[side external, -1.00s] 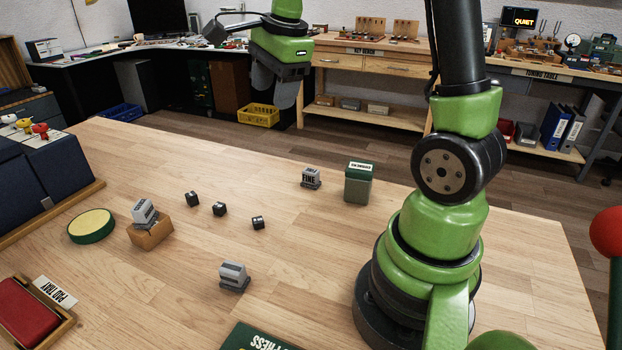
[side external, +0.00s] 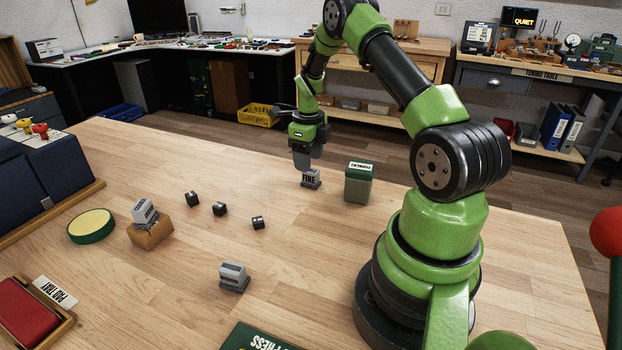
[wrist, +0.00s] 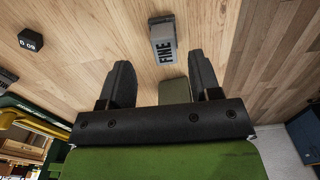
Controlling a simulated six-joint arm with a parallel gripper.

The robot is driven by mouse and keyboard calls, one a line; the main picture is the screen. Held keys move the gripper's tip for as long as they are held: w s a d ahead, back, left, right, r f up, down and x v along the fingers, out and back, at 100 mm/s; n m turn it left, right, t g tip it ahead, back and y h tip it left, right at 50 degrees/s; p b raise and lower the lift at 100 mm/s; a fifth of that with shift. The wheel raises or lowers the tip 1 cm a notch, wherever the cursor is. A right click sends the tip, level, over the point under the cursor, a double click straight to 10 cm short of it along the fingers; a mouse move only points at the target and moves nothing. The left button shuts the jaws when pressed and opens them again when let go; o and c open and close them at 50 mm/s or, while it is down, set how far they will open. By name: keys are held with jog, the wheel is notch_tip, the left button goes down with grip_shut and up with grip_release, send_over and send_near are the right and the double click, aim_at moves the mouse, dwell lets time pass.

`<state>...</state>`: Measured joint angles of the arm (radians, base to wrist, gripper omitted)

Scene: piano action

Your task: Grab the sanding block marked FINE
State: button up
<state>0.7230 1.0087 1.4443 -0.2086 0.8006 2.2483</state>
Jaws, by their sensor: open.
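The grey sanding block marked FINE (side external: 311,180) stands on the wooden table towards its far edge. It also shows in the wrist view (wrist: 163,41), ahead of my fingertips and roughly between their lines. My gripper (side external: 303,163) is just above and behind the block in the side view, and partly overlaps its top. In the wrist view my gripper (wrist: 164,72) is open, its two fingers apart with nothing between the tips. Two similar grey blocks are on the table: one (side external: 233,277) near the front, and one (side external: 145,212) on a small wooden box.
A green-lidded canister (side external: 358,182) stands close to the right of the FINE block. Several small dark cubes (side external: 219,209) lie to its left. A round green-rimmed pad (side external: 91,226) and a red pad in a tray (side external: 27,311) are farther left. Table between is clear.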

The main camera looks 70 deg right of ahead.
aim_at(311, 178)
jog(key=f, duration=0.4)
jog(key=shift+s+d+f, duration=0.2)
jog(key=shift+d+f, duration=0.05)
jog(key=shift+f, duration=0.15)
jog(key=c, duration=1)
jog(key=shift+r, duration=0.1)
